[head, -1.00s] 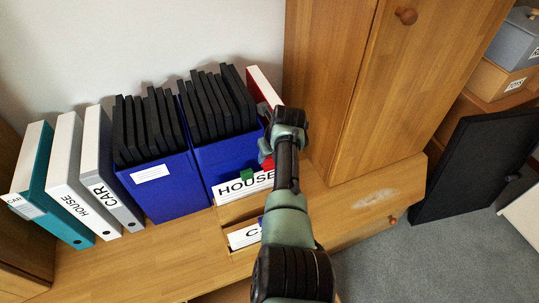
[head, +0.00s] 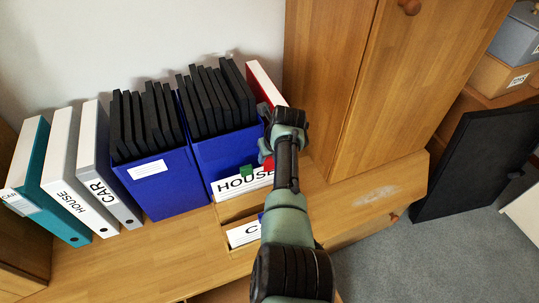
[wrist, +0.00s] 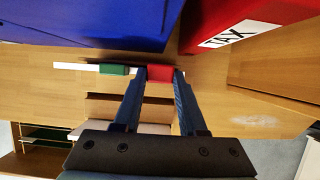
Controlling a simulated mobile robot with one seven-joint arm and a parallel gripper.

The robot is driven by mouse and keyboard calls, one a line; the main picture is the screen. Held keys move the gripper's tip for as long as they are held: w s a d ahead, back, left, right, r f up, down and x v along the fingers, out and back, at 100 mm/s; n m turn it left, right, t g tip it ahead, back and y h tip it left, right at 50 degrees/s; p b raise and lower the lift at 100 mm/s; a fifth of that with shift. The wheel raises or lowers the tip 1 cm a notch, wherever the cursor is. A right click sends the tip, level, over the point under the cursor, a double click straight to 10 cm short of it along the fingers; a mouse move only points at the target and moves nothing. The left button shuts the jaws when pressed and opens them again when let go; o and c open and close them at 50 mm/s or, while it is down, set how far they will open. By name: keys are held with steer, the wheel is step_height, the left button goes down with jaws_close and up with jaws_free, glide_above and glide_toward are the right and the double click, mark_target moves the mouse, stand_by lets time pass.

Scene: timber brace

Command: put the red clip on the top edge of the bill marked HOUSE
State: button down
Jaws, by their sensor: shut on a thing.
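The bill marked HOUSE (head: 228,187) is a white card standing upright in front of the right blue box. A green clip (head: 247,173) sits on its top edge; it also shows in the wrist view (wrist: 115,69), beside the bill's thin white edge (wrist: 75,66). My gripper (wrist: 160,76) is shut on the red clip (wrist: 160,72), which is in line with the bill's top edge, just right of the green clip. In the head view the red clip (head: 269,165) is partly hidden by my gripper. I cannot tell whether it grips the card.
A second white card (head: 243,234) starting with C stands in front, partly behind my arm. Blue boxes (head: 165,190) of black folders and several binders (head: 75,170) stand left. A red TAX binder (wrist: 250,22) is behind my gripper. A wooden cabinet (head: 335,80) rises right.

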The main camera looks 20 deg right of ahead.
steer(key=shift+f+b, duration=0.6)
steer(key=shift+f, duration=0.15)
jaws_free()
stand_by(0.5)
steer(key=shift+r, duration=0.1)
step_height(320, 180, up, 8)
steer(key=p, duration=0.7)
steer(key=shift+p, duration=0.3)
